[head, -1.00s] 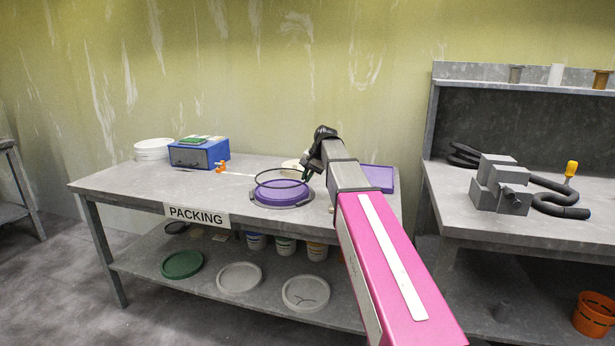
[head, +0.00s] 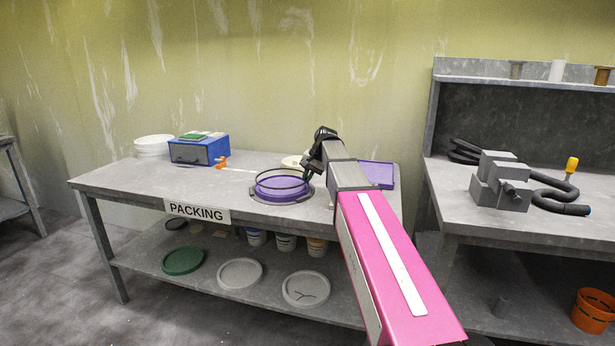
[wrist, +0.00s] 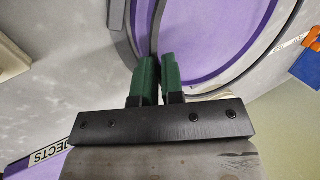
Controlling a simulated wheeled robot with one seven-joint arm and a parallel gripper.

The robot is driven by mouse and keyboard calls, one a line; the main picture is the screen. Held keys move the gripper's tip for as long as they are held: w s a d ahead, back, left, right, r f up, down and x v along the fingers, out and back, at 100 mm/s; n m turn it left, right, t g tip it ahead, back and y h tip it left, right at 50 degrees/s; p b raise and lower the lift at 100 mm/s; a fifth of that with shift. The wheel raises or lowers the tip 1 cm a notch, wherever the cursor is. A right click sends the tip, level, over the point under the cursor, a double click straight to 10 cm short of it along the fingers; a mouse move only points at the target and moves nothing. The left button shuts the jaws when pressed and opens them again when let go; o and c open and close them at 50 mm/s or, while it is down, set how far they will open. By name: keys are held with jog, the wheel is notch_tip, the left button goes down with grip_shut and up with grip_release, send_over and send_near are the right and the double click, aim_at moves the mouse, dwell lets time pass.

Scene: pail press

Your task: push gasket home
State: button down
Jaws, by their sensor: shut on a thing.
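A round purple lid (head: 282,194) with a grey rim lies on the packing table (head: 140,178). The gasket, a thin dark ring (head: 259,180), is over the lid and tilted, with its gripped edge at the right. My gripper (wrist: 158,75) is shut on the gasket's edge between its green fingers. In the wrist view the purple lid (wrist: 200,35) fills the space beyond the fingers, with dark curved bands across it. My arm and fingers hide part of the ring's right side. I cannot tell whether any of the ring touches the lid.
A blue box (head: 200,150) and stacked white lids (head: 154,146) stand at the back left. A purple tray (head: 377,174) lies right of my arm. Grey blocks (head: 501,180) and a black hose (head: 560,209) are on the right bench. The table's left front is clear.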

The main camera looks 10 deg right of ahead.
aim_at(304, 190)
jog(key=shift+f, duration=1.45)
jog(key=shift+f, duration=0.25)
dwell(0.4)
jog(key=c, duration=1.2)
grip_release()
jog(key=shift+o, duration=0.2)
jog(key=shift+r, duration=0.1)
jog(key=shift+r, duration=3.45)
